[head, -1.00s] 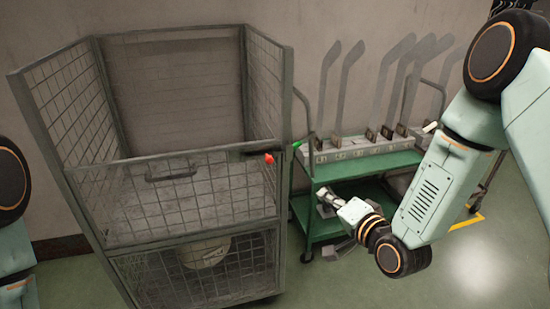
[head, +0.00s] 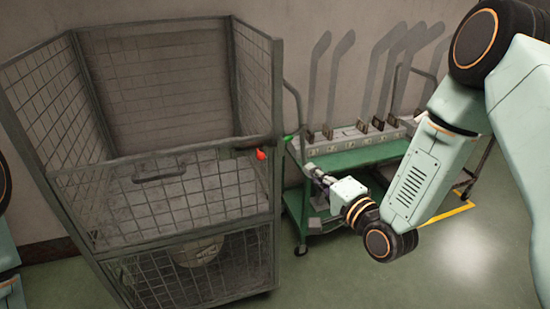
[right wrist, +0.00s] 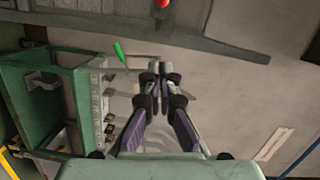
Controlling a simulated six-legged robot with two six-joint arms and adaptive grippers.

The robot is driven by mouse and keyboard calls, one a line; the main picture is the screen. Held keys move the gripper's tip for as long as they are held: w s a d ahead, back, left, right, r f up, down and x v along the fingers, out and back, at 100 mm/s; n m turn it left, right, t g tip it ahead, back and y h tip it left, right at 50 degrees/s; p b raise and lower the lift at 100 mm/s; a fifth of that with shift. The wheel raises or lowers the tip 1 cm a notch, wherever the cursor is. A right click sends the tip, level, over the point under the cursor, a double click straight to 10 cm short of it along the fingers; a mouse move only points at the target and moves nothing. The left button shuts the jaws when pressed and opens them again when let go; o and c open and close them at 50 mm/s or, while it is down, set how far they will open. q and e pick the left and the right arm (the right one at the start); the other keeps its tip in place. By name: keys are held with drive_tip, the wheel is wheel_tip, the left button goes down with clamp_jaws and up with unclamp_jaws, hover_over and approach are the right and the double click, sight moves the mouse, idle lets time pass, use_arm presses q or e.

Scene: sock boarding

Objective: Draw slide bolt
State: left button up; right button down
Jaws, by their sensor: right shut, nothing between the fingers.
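The slide bolt (head: 241,151) is a dark bar on the top rail of the cage's front gate, near the right corner post. Its red knob (head: 260,154) hangs from it and also shows at the top edge of the right wrist view (right wrist: 162,3). A small green piece (head: 288,138) sits just right of the post. My right gripper (head: 308,168) is shut and empty, right of and a little lower than the knob in the head view, apart from it. Its closed fingers show in the right wrist view (right wrist: 160,68). My left gripper is out of view.
The wire-mesh cage (head: 165,215) has a handle (head: 160,172) on its gate and a pale round object (head: 198,250) low inside. A green trolley (head: 350,158) with several upright leg-shaped boards (head: 318,75) stands at right, close behind my right arm. Floor is clear in front of the trolley.

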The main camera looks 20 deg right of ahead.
drive_tip(key=b, duration=0.2)
approach(264, 148)
drive_tip(key=w+d, duration=0.2)
drive_tip(key=w, duration=0.1)
drive_tip(key=w+d, duration=0.1)
drive_tip(key=shift+w, duration=0.2)
drive_tip(key=shift+s+a, duration=0.15)
drive_tip(key=shift+a, duration=1)
drive_tip(key=shift+a+f, duration=0.15)
drive_tip(key=shift+a, duration=0.65)
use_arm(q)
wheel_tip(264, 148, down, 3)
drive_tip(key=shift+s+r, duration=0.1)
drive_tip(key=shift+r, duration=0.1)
use_arm(e)
drive_tip(key=shift+a, duration=0.1)
